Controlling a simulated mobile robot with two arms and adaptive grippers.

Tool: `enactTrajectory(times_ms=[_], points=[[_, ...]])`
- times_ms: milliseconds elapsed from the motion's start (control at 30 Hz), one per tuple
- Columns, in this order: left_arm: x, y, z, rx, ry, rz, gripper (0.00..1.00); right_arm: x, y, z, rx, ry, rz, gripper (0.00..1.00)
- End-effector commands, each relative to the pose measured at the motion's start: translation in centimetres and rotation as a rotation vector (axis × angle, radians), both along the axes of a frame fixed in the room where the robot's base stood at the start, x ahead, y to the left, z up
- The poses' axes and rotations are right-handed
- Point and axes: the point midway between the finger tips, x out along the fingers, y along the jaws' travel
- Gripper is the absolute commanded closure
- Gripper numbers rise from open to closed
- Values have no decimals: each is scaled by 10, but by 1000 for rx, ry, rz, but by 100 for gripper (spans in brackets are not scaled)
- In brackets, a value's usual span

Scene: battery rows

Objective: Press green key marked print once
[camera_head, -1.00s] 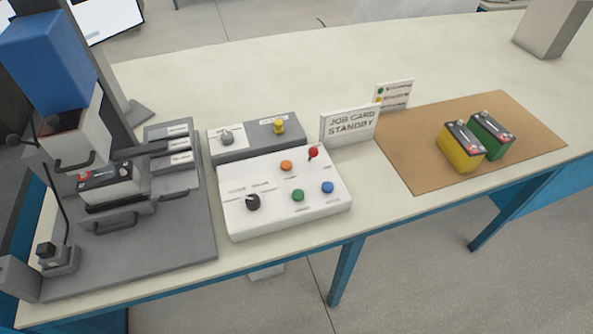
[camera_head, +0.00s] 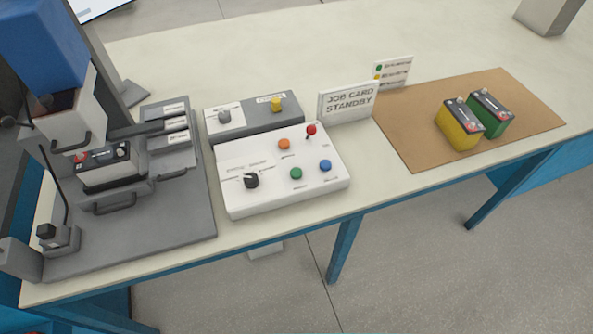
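The green key (camera_head: 296,173) is a round button on the white sloped control panel (camera_head: 240,204) in the middle of the table. Its label is too small to read. An orange key (camera_head: 284,144) is above it, a blue key (camera_head: 325,165) to its right, a black knob (camera_head: 251,180) to its left, and a red-topped lever (camera_head: 311,130) at the upper right. Neither of my grippers is in view.
A grey box (camera_head: 254,127) with a grey knob and a yellow knob stands behind the panel. A "JOB CARD STANDBY" sign (camera_head: 348,101) stands behind right. A grey press station (camera_head: 180,225) holding a grey battery (camera_head: 102,164) is left. Yellow (camera_head: 452,132) and green (camera_head: 499,123) batteries stand on a brown mat (camera_head: 410,155).

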Motion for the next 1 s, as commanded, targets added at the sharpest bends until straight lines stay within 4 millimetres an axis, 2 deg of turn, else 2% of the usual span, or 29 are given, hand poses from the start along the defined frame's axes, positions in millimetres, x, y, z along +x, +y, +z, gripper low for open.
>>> enactTrajectory(times_ms=[67, 533, 1000], points=[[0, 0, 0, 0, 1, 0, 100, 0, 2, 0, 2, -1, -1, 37], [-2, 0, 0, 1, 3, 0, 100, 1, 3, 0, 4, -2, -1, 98], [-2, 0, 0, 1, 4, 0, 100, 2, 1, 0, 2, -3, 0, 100]])
